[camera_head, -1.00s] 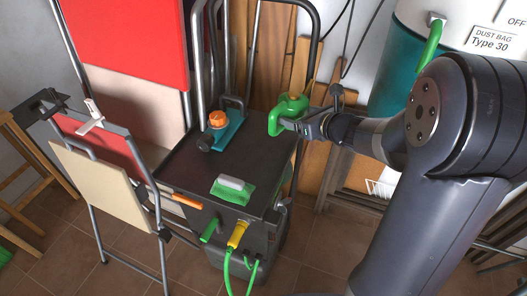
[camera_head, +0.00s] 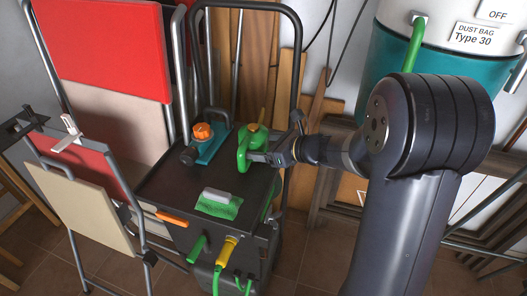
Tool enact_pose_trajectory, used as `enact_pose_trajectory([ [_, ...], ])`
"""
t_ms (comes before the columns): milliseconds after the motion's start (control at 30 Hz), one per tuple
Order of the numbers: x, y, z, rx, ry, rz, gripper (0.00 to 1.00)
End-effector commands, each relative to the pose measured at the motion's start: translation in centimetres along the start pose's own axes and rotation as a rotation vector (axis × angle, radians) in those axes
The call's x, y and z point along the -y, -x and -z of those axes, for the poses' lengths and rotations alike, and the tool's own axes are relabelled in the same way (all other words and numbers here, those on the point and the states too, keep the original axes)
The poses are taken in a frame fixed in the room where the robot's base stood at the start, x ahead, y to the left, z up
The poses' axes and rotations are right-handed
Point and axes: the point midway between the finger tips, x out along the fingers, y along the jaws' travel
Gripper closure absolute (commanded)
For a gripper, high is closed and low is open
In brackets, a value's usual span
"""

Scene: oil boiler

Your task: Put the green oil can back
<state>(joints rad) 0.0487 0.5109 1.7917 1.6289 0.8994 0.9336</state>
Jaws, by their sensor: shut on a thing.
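The green oil can (camera_head: 254,139) has a yellow spout that points up. It is at the right rear of the black cart top (camera_head: 167,185). My gripper (camera_head: 254,158) reaches in from the right and is shut on the can's green handle. The can looks upright. My gripper hides part of its lower side, and I cannot tell whether its base touches the cart top.
A teal tool with an orange knob (camera_head: 203,131) lies left of the can. A metal rail (camera_head: 297,60) rises behind the cart. A teal and white dust collector (camera_head: 400,60) stands at right.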

Motion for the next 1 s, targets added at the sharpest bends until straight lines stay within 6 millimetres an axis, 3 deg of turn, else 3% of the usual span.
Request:
enact_pose_trajectory([
  [100,0.02,-0.44,1.04,0.001,0.000,0.001,0.58],
  [500,0.02,-0.64,1.54,0.002,0.001,0.001,0.58],
  [533,0.01,-0.58,1.43,0.001,0.001,0.001,0.24],
  [767,0.00,-0.57,1.40,0.000,0.001,0.001,0.05],
  [1000,0.00,-0.54,1.34,0.000,0.001,0.001,0.05],
])
